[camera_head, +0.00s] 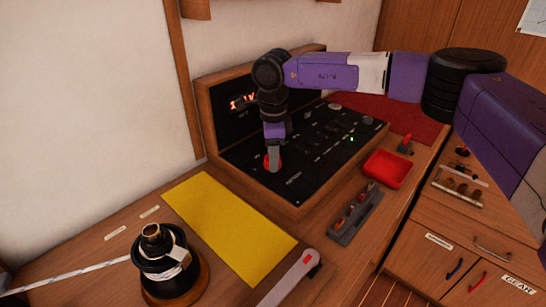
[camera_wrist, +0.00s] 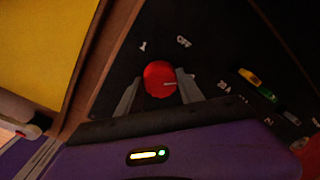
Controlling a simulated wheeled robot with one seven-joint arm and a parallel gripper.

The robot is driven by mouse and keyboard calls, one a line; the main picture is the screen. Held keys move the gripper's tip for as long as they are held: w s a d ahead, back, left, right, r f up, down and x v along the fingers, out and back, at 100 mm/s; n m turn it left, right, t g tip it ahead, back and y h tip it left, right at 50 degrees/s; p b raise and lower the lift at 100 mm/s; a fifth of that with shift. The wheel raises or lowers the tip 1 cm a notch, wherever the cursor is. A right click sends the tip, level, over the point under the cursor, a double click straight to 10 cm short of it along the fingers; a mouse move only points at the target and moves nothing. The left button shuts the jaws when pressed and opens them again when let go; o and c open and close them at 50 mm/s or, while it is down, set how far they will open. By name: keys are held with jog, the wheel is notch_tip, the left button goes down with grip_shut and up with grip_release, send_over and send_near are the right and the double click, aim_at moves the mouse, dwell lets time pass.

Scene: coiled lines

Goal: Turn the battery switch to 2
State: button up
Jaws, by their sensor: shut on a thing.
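The battery switch is a round red knob (camera_wrist: 158,76) on the black panel (camera_wrist: 113,62). In the head view the knob (camera_head: 266,164) shows under my gripper at the panel's left part. My gripper (camera_head: 273,157) points down over it. In the wrist view my gripper (camera_wrist: 157,92) has one finger on each side of the knob and is shut on it. The knob's pale pointer line points right, toward the right finger. The labels 1 and OFF stand above the knob. A small pale mark beside the right finger is partly hidden and I cannot read it.
A yellow mat (camera_head: 228,225) lies left of the panel, with a black winch (camera_head: 163,262) holding white line in front. A red tray (camera_head: 388,168) and a grey tool rack (camera_head: 353,216) stand right of the panel. Coloured fuses (camera_wrist: 268,93) sit right of the knob.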

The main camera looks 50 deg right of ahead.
jog(key=shift+m, duration=0.5)
jog(key=o, duration=1.4)
jog(key=shift+r, duration=0.1)
notch_tip(320, 180, up, 8)
jog(key=shift+s+a+f+b, duration=0.15)
jog(key=shift+b, duration=0.2)
